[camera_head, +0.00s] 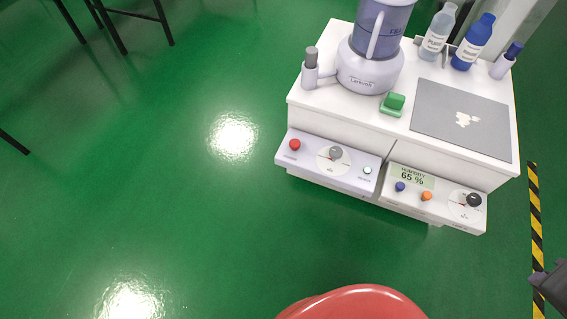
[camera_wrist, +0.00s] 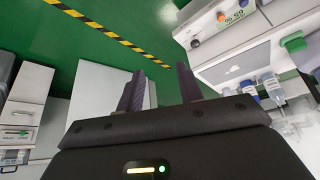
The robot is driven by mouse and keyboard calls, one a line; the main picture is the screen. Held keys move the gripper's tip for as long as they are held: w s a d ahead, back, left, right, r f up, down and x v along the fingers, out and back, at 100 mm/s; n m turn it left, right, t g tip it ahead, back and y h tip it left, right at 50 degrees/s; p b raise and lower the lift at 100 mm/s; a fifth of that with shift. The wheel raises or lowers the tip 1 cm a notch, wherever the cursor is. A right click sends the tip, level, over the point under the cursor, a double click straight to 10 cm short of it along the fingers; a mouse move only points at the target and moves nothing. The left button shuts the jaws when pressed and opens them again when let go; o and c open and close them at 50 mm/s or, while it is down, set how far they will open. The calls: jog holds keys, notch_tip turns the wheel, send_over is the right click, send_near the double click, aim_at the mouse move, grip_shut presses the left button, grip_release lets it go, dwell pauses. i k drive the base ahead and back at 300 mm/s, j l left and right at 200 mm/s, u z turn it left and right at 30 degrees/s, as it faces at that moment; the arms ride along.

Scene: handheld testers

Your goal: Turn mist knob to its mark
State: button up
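The right control panel (camera_head: 436,198) on the white cabinet's front has a "HUMIDITY 65 %" display (camera_head: 411,177), a blue button (camera_head: 400,186), an orange button (camera_head: 426,196) and a black knob (camera_head: 473,200) over a round dial with a red mark. The left panel (camera_head: 324,167) has a grey knob (camera_head: 336,152) on its own dial. The knob labels are too small to read. My gripper (camera_head: 549,284) is at the right edge in the head view, apart from the panels. In the wrist view my gripper (camera_wrist: 160,68) is open and empty; the humidity panel (camera_wrist: 222,30) shows upside down.

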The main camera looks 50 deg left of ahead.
aim_at(335, 152)
jog(key=u, duration=1.8)
